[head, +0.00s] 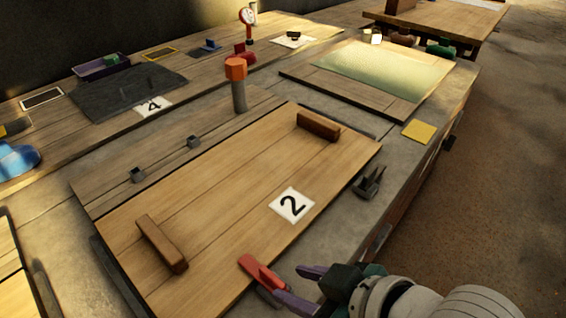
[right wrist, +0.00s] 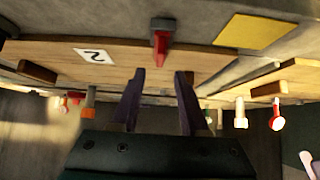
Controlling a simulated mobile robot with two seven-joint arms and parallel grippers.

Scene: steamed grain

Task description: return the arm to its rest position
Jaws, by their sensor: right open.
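My right gripper (head: 300,286) is at the bottom of the head view, near the front edge of the wooden board marked 2 (head: 225,225). Its two purple fingers are apart, and the gap between them is empty in the right wrist view (right wrist: 160,80). A red-handled piece (head: 262,272) sits at the board's front edge, just left of the fingers. It also shows beyond the fingertips in the right wrist view (right wrist: 161,40), apart from them. My left gripper is out of view.
The board carries two brown wooden bars (head: 161,243) (head: 318,126). An orange-topped post (head: 237,85) stands behind it. A dark clip (head: 368,182) and a yellow square (head: 418,131) lie to the right. The floor (head: 500,190) at the right is clear.

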